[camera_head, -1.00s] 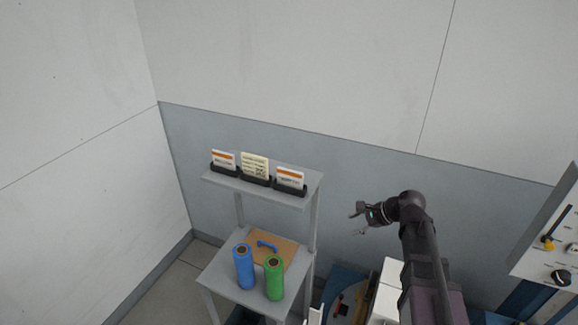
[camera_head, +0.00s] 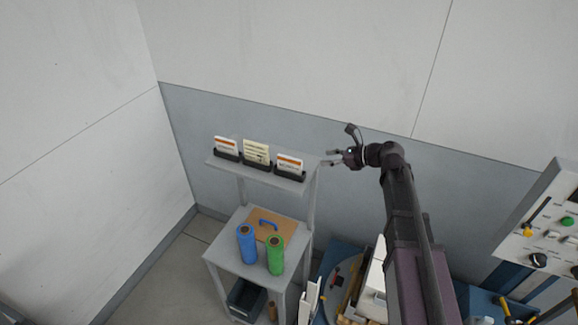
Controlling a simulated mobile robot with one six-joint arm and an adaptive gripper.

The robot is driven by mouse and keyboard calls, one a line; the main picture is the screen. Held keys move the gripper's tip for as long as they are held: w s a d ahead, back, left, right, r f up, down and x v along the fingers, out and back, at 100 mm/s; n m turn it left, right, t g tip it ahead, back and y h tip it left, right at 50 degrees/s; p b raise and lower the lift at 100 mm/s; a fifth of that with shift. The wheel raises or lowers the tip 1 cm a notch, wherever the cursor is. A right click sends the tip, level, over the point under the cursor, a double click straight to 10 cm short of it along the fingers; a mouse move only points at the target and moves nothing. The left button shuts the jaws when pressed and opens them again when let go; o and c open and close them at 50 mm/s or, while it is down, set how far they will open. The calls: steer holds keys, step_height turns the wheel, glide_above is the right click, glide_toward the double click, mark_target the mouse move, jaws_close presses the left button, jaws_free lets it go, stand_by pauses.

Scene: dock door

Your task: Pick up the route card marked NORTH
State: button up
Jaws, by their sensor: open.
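Three cards stand upright in black holders on the upper shelf (camera_head: 262,176) of a grey rack. The left card (camera_head: 226,144) is white with an orange band. The middle card (camera_head: 256,151) is cream with several dark lines. The right card (camera_head: 290,163) is white with an orange band. Their print is too small to read, so I cannot tell which is marked NORTH. My gripper (camera_head: 338,148) is open and empty, just right of the shelf's right end, its fingers pointing left towards the right card and apart from it.
A blue cylinder (camera_head: 246,245) and a green cylinder (camera_head: 275,255) stand on the lower shelf before a brown board (camera_head: 285,222) with a blue handle. A control panel (camera_head: 545,232) is at the right. The wall is close behind the rack.

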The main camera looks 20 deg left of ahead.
mark_target(296, 159)
steer(key=shift+a, duration=0.1)
steer(key=b+x, duration=0.3)
steer(key=x, duration=0.4)
steer(key=shift+f, duration=0.2)
steer(key=shift+a+f, duration=0.1)
steer(key=shift+a, duration=0.55)
steer(key=shift+b+x, duration=0.95)
steer(key=shift+x, duration=1.65)
steer(key=shift+s, duration=0.15)
jaws_close()
